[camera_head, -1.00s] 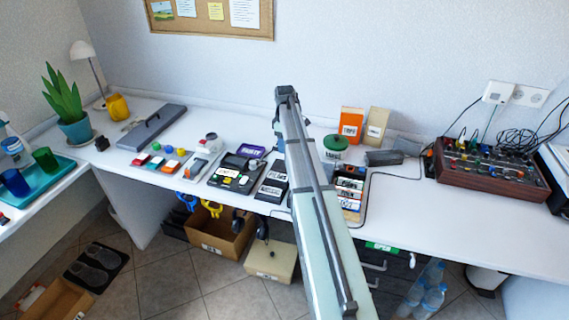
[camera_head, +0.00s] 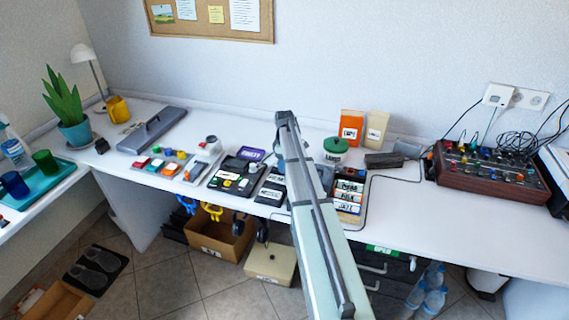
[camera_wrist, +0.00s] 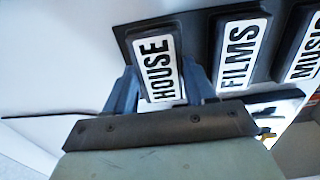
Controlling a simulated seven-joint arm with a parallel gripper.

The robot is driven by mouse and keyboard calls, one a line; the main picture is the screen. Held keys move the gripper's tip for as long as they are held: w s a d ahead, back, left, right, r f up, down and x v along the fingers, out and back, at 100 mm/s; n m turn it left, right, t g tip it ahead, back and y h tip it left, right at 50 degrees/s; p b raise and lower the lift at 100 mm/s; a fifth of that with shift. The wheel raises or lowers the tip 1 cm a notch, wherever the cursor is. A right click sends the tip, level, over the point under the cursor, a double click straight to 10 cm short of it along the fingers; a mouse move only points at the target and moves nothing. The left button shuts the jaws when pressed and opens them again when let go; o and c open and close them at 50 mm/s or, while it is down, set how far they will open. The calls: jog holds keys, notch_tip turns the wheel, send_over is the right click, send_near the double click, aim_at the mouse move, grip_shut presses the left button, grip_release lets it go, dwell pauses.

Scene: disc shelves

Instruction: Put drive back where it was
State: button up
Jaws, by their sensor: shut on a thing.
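My gripper (camera_wrist: 160,88) is shut on a dark drive with a white HOUSE label (camera_wrist: 156,68), one finger on each side. In the wrist view the drive is at the left end of a dark tray (camera_wrist: 122,27). I cannot tell whether it rests in the tray or is just above it. Two more drives, FILMS (camera_wrist: 238,52) and MUSIC (camera_wrist: 306,48), stand in a row to its right. In the head view the near drives (camera_head: 270,195) show left of my arm. My gripper and the HOUSE drive are hidden behind the arm there.
A rack of labelled items (camera_head: 349,197) stands right of my arm. A black device with knobs (camera_head: 232,180) is on the left. The right front of the desk (camera_head: 440,225) is clear.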

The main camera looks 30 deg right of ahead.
jog(key=shift+f, duration=0.1)
jog(key=o, duration=1.1)
jog(key=shift+o, duration=0.2)
notch_tip(320, 180, up, 12)
